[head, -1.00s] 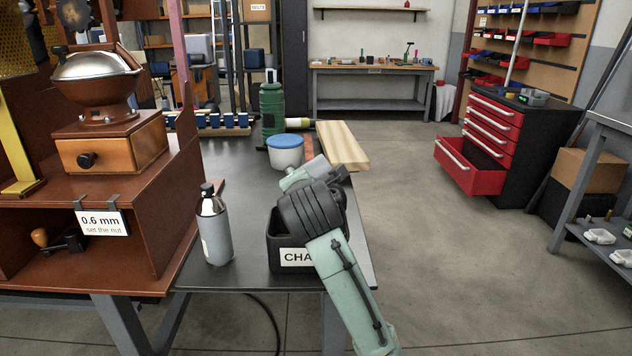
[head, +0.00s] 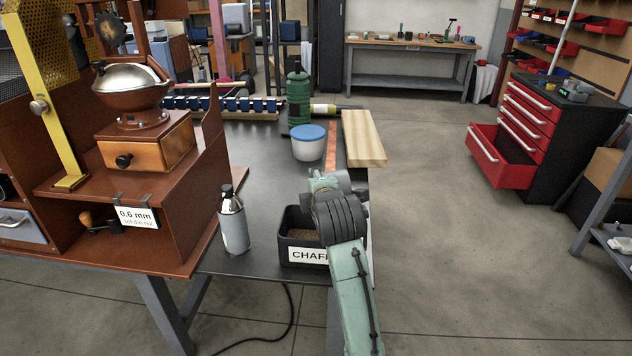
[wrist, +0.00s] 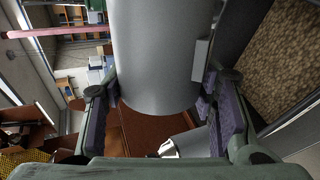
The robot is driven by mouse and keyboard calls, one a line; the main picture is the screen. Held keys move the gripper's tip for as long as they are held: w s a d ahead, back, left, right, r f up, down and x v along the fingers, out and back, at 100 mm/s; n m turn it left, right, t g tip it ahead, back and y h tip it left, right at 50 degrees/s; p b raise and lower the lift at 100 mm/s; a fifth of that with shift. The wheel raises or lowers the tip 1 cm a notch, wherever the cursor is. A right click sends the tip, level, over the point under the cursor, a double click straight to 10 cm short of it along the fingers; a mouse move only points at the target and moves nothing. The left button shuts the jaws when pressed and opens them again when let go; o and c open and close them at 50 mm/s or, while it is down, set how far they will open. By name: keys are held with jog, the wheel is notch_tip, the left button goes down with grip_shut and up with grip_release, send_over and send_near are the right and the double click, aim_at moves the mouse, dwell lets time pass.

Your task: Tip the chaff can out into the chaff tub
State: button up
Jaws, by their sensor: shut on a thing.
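The chaff can (wrist: 165,50) is a plain grey metal cylinder filling the middle of the wrist view. My gripper (wrist: 163,108) is shut on it, one finger on each side. The can's mouth is out of view, so its contents do not show. In the head view my gripper (head: 325,182) is above the back of the chaff tub, largely hidden by my wrist, and the can is not clearly seen. The chaff tub (head: 298,256) is a black open box with a white label at the table's front edge. Brown chaff (wrist: 284,60) shows inside it.
A grey bottle (head: 234,228) with a black cap stands left of the tub. A blue-lidded white pot (head: 308,148), a green flask (head: 298,98) and a wooden board (head: 362,138) are farther back. The roaster bench (head: 150,240) is at left. The table (head: 262,160) between is clear.

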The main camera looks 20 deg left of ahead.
jog(key=m+y+p, duration=0.1)
jog(key=d+r+m+g+y+p, duration=0.1)
jog(key=m, duration=0.1)
jog(key=w+r+m+y+p, duration=0.1)
jog(key=m, duration=0.1)
jog(key=shift+d+r+g+p, duration=0.25)
jog(key=shift+d+g+p, duration=0.05)
jog(key=shift+d+p, duration=0.05)
jog(key=m+y+p, duration=0.1)
jog(key=r+m+y+p, duration=0.1)
jog(key=m, duration=0.1)
jog(key=shift+w+d, duration=0.2)
jog(key=shift+d, duration=0.15)
jog(key=shift+f+m+y+b, duration=0.55)
jog(key=shift+m+b, duration=0.15)
jog(key=shift+m, duration=0.4)
jog(key=shift+w+f+m+y+b, duration=0.1)
jog(key=shift+m+y+b, duration=0.45)
jog(key=shift+m, duration=0.65)
jog(key=shift+r+m+y, duration=0.2)
jog(key=shift+m+y, duration=0.1)
jog(key=shift+m, duration=0.3)
jog(key=shift+d+f, duration=0.1)
jog(key=shift+d, duration=0.05)
